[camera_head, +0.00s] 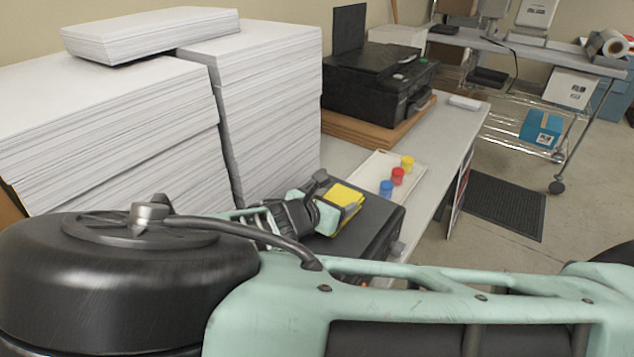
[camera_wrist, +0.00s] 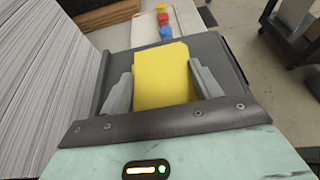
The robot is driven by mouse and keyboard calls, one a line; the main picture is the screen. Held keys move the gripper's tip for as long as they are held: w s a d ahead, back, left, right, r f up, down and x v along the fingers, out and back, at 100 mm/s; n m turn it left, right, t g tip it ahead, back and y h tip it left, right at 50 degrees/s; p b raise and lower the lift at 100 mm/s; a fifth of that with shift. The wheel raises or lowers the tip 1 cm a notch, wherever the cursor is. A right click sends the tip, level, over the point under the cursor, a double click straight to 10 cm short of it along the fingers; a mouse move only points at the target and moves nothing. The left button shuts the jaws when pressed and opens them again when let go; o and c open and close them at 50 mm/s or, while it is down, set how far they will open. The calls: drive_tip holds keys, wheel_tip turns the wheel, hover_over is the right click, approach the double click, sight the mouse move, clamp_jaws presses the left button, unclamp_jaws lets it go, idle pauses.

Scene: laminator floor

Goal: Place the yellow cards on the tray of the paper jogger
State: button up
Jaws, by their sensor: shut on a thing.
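The yellow cards (camera_wrist: 163,76) sit as a stack between the two grey fingers of my gripper (camera_wrist: 160,88) in the wrist view. The fingers are shut on the stack's sides. In the head view the yellow cards (camera_head: 345,196) show beyond my gripper (camera_head: 318,212), partly hidden by it. A dark grey machine top (camera_head: 382,213), which looks like the paper jogger, lies under and around the cards. It also shows in the wrist view (camera_wrist: 212,52). I cannot tell whether the cards touch its surface.
Tall stacks of white paper (camera_head: 268,110) rise close on the left. A pale tray (camera_head: 372,172) with a blue, a red (camera_head: 397,176) and a yellow pot stands behind the machine. A black printer (camera_head: 375,88) is at the back. Open floor lies to the right.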

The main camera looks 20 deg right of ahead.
drive_tip(key=o, duration=1.2)
drive_tip(key=shift+f, duration=0.1)
drive_tip(key=shift+c, duration=0.2)
